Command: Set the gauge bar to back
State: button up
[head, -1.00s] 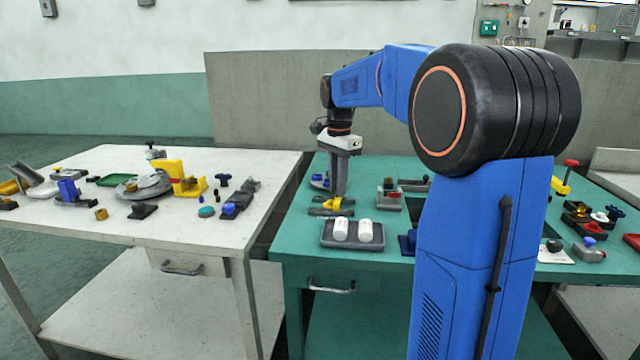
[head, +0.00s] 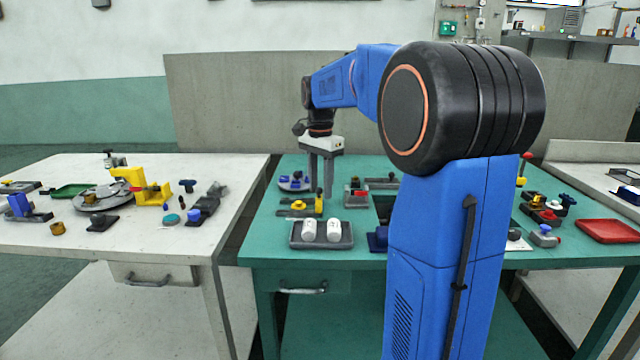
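My gripper (head: 321,192) points straight down over the left part of the green table. Its two grey fingers show a gap between them, so it looks open. Just below and in front of the fingertips is a low dark fixture (head: 289,212) with a small yellow knob (head: 297,205). An upright yellow piece with a dark top (head: 319,204) stands at its right end, close to the fingertips. I cannot tell whether they touch. Which of these parts is the gauge bar is not clear at this size.
A grey tray (head: 345,241) with two white cylinders is in front of the fixture. A round blue-and-grey fixture (head: 294,184) is behind it. A block with a red part (head: 356,195) is to the right. A white table (head: 60,240) with several parts stands left.

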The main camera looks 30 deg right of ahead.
aim_at(320, 188)
jog(key=shift+r, duration=0.15)
notch_tip(320, 188, up, 17)
dwell(0.5)
dwell(0.4)
jog(key=s+a+f+n+t, duration=0.1)
jog(key=s+a+f+n, duration=0.35)
jog(key=s, duration=0.35)
jog(key=s+a+f+n+t, duration=0.1)
jog(key=s+a+f+n, duration=0.3)
jog(key=s+a+f, duration=0.25)
jog(key=s+a+f+n+t, duration=0.1)
jog(key=s+a+f+n, duration=0.1)
jog(key=s+f, duration=0.6)
jog(key=s+a+f+n+t, duration=0.1)
jog(key=s+a+f+n, duration=0.2)
jog(key=f, duration=0.7)
jog(key=s+n, duration=0.2)
jog(key=s, duration=0.2)
jog(key=shift+s+a+t, duration=0.15)
jog(key=shift+s+t, duration=0.2)
jog(key=shift+t, duration=0.05)
